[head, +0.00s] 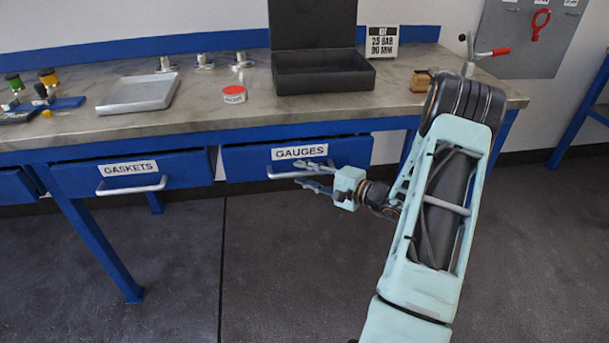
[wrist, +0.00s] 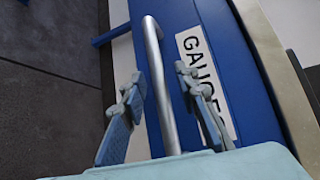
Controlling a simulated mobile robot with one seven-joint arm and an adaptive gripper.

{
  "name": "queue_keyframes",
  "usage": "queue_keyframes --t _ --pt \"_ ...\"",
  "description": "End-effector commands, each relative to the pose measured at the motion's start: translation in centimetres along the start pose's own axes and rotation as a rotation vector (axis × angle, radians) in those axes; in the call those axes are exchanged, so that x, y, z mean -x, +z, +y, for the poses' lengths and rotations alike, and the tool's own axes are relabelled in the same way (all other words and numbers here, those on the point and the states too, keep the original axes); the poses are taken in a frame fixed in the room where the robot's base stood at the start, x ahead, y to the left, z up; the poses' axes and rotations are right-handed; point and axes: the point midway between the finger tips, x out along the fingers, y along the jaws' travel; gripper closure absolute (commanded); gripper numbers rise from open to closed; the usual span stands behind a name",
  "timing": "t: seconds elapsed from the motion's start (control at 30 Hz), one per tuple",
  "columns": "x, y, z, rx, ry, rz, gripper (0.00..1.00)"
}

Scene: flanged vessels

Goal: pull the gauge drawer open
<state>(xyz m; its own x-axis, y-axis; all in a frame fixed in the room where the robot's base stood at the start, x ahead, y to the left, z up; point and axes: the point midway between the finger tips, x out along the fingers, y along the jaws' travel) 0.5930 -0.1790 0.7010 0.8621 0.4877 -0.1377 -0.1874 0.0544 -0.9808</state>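The gauge drawer (head: 248,163) is blue, with a white GAUGES label (head: 299,152), under the bench. Its front also fills much of the wrist view (wrist: 250,90). Its silver bar handle (head: 283,176) runs across the front below the label. My gripper (head: 305,175) is at the handle. In the wrist view its two fingers are apart, one on each side of the handle bar (wrist: 153,45), with visible gaps. The fingers hide part of the handle in the head view. I cannot tell whether the drawer is fully shut.
The gaskets drawer (head: 85,178) with its handle is to the left. The bench top (head: 200,100) holds a tray (head: 138,93), a red-lidded tin (head: 235,94) and an open black case (head: 325,77). The floor (head: 270,270) before the drawers is clear.

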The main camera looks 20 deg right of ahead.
Motion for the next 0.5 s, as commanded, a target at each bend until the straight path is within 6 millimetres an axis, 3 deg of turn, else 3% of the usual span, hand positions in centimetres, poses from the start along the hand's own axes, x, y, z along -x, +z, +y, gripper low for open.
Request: queue_keyframes --t 0.23,0.5 --pt "-0.07 0.00 0.00 0.000 0.000 0.000 0.72" --pt "-0.05 0.01 0.01 0.000 0.001 0.000 1.00"
